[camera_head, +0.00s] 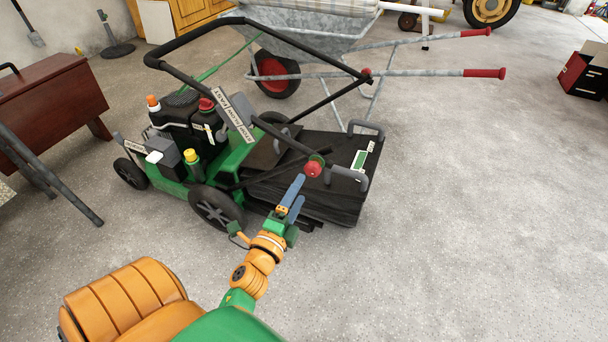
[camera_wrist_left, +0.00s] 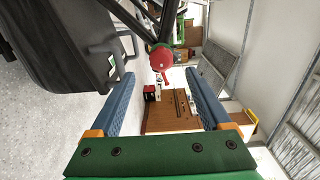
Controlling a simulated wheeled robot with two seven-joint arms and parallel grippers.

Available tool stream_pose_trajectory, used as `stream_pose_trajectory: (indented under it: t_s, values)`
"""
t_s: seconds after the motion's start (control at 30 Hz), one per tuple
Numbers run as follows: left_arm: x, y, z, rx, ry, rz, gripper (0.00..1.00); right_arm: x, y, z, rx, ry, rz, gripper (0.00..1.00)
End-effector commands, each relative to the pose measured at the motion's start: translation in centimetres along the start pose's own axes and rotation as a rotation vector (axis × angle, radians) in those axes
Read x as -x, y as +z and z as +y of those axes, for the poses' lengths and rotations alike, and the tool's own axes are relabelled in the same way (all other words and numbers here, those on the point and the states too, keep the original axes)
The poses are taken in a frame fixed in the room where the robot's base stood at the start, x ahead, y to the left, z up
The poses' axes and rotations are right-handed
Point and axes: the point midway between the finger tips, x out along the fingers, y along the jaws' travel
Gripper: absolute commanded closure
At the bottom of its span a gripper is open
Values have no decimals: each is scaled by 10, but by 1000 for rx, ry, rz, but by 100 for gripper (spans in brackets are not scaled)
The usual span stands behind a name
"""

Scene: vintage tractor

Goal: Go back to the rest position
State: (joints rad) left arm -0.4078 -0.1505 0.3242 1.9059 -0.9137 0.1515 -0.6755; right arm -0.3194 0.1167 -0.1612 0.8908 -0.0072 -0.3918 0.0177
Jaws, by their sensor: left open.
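My left gripper (camera_head: 299,187) is open, its two blue fingers apart, beside the green lawn mower (camera_head: 236,156). A red knob (camera_head: 313,168) on the mower's handle frame is just ahead of the fingertips. In the left wrist view the blue fingers of my left gripper (camera_wrist_left: 163,100) stand wide apart with nothing held between them. The red knob (camera_wrist_left: 162,57) shows beyond the fingertips there, and I see no contact. The mower's black grass bag (camera_head: 315,190) is close to the gripper. My right gripper is in neither view.
A metal wheelbarrow (camera_head: 300,40) with red-gripped handles stands behind the mower. A dark red wooden chest (camera_head: 45,110) is at the left. A red and black box (camera_head: 582,75) is at the far right. The concrete floor at the right and front is clear.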

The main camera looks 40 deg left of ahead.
Motion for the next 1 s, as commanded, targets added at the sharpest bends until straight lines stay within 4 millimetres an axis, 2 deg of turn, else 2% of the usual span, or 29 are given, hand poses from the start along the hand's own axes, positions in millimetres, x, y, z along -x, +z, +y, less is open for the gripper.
stream_pose_trajectory:
  t_s: [0.4, 0.47, 0.57, 0.6, 0.67, 0.7, 0.77, 0.8, 0.9, 1.0]
  values:
    - [1, 0, -1, 3, 2, 1, 19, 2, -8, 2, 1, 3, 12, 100]
    - [2, -3, -3, 41, 31, 5, 19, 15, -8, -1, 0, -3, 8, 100]
    - [10, -22, 2, 254, 206, 17, 19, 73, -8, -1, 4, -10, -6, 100]
    - [22, -34, 10, 376, 326, 6, 19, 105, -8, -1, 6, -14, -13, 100]
    - [53, -50, 28, 561, 536, -43, 19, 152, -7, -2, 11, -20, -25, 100]
    - [82, -57, 40, 666, 680, -101, 19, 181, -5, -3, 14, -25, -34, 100]
    - [135, -61, 55, 786, 885, -223, 19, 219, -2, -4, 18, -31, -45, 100]
    - [172, -57, 60, 840, 1005, -321, 19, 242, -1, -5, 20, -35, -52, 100]
    - [251, -38, 66, 907, 1205, -559, 19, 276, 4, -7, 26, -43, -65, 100]
    - [297, -21, 66, 922, 1293, -719, 19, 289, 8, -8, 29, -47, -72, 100]
